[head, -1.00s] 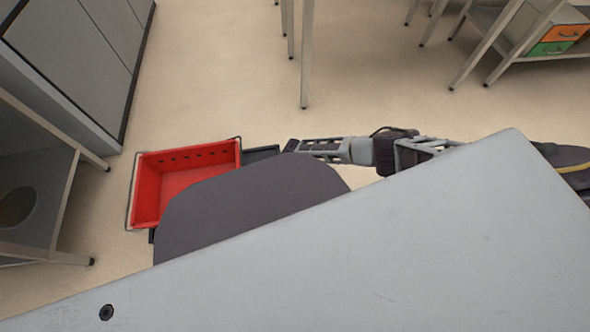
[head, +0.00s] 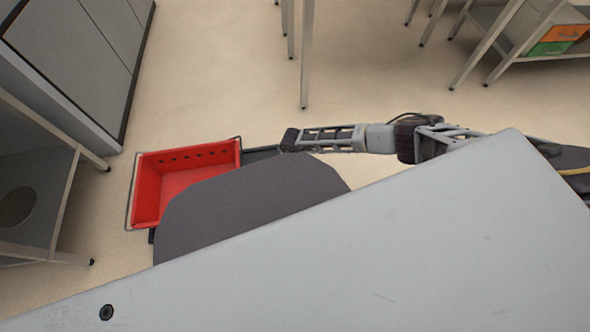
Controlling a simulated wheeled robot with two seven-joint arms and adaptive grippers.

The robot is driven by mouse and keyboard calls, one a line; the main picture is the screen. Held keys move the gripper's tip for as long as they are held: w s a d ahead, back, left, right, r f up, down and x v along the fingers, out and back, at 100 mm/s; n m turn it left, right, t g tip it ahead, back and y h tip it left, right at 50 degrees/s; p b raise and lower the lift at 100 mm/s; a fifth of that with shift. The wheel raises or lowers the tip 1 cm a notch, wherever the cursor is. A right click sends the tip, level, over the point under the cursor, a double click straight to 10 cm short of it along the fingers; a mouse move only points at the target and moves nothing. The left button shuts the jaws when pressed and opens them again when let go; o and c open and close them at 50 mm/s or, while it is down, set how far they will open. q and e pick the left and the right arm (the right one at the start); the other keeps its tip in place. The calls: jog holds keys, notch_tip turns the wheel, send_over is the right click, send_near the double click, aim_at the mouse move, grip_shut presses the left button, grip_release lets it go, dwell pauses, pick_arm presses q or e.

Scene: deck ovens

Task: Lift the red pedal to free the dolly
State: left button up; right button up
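A red crate (head: 185,180) sits low near the floor at the left of the head view, with a thin metal wire frame around it. A dark edge (head: 262,153), seemingly part of the dolly, shows just right of the crate. The dolly is mostly hidden, and I cannot make out the red pedal. My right gripper (head: 290,140) reaches in from the right, its tip over or beside that dark edge. I cannot tell whether it touches or whether its fingers are open. My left gripper is not in view.
A grey cabinet (head: 85,60) stands at the upper left, and a metal-legged stand (head: 50,190) is left of the crate. Table legs (head: 304,60) stand at the back. A rack with orange and green drawers (head: 550,45) is at the upper right. Floor (head: 220,90) behind the crate is clear.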

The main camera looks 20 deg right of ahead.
jog(key=shift+r, duration=0.35)
jog(key=shift+r, duration=0.1)
dwell(0.5)
